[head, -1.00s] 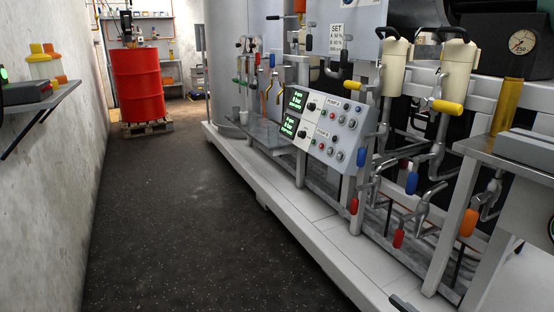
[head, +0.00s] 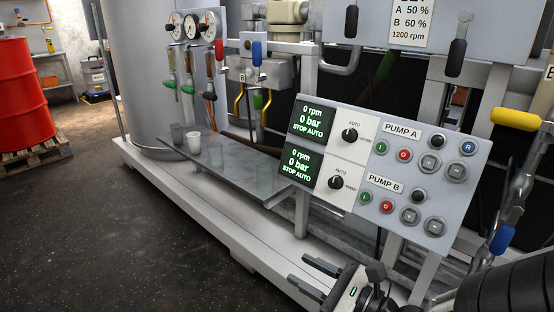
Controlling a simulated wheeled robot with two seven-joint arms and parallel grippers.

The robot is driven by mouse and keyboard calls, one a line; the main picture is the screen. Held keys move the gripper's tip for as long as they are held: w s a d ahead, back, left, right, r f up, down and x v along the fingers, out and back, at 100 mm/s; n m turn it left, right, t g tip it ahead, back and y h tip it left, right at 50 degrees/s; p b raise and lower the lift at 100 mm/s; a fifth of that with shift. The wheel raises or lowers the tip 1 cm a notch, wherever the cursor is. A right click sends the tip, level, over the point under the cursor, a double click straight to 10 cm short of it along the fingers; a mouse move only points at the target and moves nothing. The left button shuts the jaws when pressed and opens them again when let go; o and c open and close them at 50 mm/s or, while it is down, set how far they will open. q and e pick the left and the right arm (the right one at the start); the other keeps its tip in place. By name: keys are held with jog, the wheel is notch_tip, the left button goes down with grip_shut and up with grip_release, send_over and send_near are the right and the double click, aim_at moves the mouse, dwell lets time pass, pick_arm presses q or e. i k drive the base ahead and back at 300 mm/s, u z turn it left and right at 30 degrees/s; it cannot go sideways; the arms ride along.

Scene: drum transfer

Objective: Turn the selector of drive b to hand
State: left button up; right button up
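The control panel (head: 425,165) fills the middle right of the head view, with rows labelled PUMP A and PUMP B. The black PUMP B selector (head: 336,182) is in the lower row. Beside it the lower display (head: 299,168) reads 0 rpm, 0 bar, STOP AUTO. The upper selector (head: 350,135) has AUTO printed above it and a second, blurred word at its right. The upper display (head: 312,122) also reads STOP AUTO. My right gripper (head: 298,270) is below the panel, its two fingers apart and empty, touching no knob. My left gripper is out of view.
Several round buttons (head: 404,155) sit right of the selectors. A narrow shelf (head: 225,155) with cups stands left of the panel. A yellow-handled lever (head: 516,119) and a blue-handled one (head: 502,239) are at the right. A red drum (head: 20,95) stands on a pallet at far left.

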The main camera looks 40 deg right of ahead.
aim_at(337, 182)
jog(key=u, duration=0.1)
jog(key=i, duration=2.6)
jog(key=z, duration=3.2)
jog(key=i, duration=0.5)
jog(key=u, duration=0.15)
